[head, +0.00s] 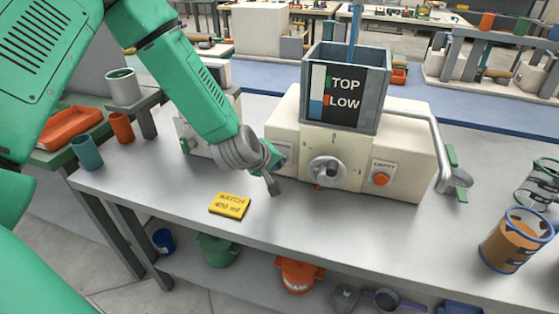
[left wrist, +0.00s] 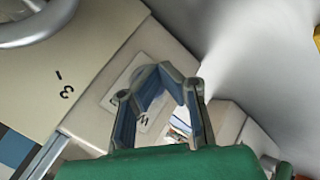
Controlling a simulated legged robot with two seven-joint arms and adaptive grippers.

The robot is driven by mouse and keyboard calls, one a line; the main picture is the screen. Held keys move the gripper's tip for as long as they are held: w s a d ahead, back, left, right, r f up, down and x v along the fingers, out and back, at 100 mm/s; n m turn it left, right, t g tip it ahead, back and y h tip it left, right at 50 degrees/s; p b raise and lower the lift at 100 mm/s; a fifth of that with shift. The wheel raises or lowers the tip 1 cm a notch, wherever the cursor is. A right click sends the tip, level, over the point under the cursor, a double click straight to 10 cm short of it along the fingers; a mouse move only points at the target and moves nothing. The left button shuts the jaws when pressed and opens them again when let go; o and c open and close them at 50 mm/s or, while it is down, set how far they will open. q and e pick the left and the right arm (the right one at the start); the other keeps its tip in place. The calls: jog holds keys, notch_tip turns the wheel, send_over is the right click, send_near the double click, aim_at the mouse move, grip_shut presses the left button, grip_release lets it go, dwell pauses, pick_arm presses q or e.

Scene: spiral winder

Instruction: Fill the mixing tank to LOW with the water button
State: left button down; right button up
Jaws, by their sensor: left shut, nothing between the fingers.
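The mixing tank (head: 375,58) is a grey box on top of the cream machine (head: 410,150). Its dark front panel reads TOP and LOW. In its white gauge strip (head: 317,80), blue fills the lower part, with its top about level with the LOW mark. My left gripper (head: 274,186) is shut and empty at the machine's front left side. In the left wrist view, its fingers (left wrist: 160,78) are in front of a pale label plate (left wrist: 138,118) with a partly hidden W. The water button is hidden behind the gripper; I cannot tell if they touch. My right gripper is out of view.
A grey knob (head: 326,170) and a red EMPTY button (head: 381,179) are on the machine's front. A yellow sign (head: 230,205) lies on the table left of it. A blue-rimmed jar of brown contents (head: 507,245) stands at right. The front table middle is clear.

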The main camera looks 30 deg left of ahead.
pick_arm(q)
jog(key=shift+s, duration=0.15)
jog(key=shift+s+d, duration=0.15)
jog(key=shift+s, duration=0.55)
jog(key=shift+s+d, duration=0.2)
jog(key=shift+s, duration=0.6)
jog(key=shift+s+d, duration=0.2)
jog(key=shift+s, duration=0.65)
jog(key=shift+s+d, duration=0.2)
jog(key=shift+s, duration=0.6)
